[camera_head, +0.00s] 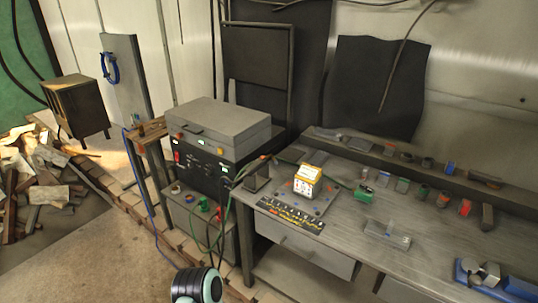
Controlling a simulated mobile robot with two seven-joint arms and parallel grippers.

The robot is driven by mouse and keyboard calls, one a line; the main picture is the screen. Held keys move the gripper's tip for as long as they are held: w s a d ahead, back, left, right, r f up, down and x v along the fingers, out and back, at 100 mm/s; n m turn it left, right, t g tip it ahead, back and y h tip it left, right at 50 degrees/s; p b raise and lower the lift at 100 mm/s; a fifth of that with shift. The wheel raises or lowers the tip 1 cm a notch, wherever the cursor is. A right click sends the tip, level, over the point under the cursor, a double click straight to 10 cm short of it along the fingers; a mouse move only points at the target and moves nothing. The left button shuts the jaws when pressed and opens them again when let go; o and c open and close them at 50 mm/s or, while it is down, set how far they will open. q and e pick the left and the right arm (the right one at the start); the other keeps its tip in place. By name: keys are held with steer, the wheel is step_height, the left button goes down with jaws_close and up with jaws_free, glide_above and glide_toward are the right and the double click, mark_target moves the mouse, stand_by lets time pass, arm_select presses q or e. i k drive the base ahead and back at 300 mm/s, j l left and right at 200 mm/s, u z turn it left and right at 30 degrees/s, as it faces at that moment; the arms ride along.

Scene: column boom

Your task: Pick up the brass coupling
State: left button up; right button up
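I cannot make out a brass coupling for certain. Small brownish pieces (152,127) lie on a narrow wooden stand (145,139) left of the grey machine, too small to identify. Several small parts (405,160) in grey, red, green and orange lie along the back of the workbench (345,225), also too small to identify. Neither of my grippers shows. A rounded black and pale teal part at the bottom edge looks like a piece of my own arm.
A grey-lidded machine (215,130) with cables stands left of the workbench. An orange and white box (307,181), a clear block (387,235) and a blue holder (485,275) are on the bench. Rubble (40,185) lies at left. Floor (90,250) in front is open.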

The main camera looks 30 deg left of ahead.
mark_target(140, 127)
steer(key=u, duration=1.9)
